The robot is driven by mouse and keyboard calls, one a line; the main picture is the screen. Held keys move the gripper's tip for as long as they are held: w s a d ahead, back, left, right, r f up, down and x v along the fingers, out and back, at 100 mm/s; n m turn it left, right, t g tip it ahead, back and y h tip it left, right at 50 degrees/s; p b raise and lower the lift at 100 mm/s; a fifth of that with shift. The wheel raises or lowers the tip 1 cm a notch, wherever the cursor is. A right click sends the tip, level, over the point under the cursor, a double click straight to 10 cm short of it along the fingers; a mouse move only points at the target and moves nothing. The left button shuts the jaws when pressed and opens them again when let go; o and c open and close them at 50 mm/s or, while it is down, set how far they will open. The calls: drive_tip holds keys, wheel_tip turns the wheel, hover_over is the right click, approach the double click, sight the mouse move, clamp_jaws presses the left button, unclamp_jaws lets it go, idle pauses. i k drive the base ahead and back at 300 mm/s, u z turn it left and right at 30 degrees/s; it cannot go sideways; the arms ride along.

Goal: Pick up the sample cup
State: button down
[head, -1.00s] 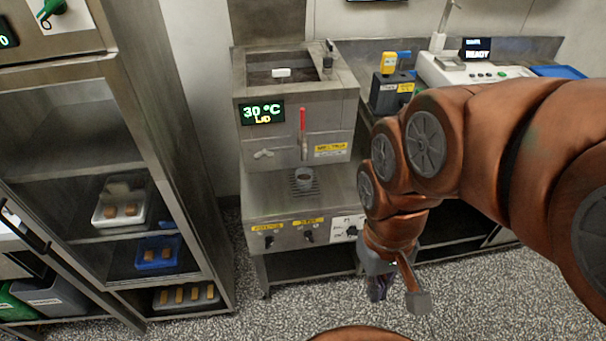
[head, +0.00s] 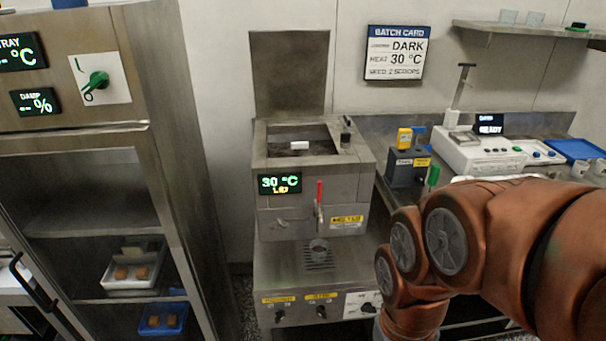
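My gripper is not in view now. Only my copper-coloured arm shows at the lower right, bending down out of the bottom edge, right of the machine.
The machine's display (head: 280,184) reads 30 °C and LID, and its lid (head: 290,75) stands up. A steel cabinet (head: 185,150) is at left. The right counter holds a dark holder (head: 406,172), a white instrument (head: 477,152) and a blue tray (head: 578,149).

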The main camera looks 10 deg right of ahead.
sight(319, 247)
drive_tip(key=z, duration=2.05)
drive_tip(key=k, duration=1.05)
drive_tip(key=u, duration=2.05)
drive_tip(key=i, duration=0.5)
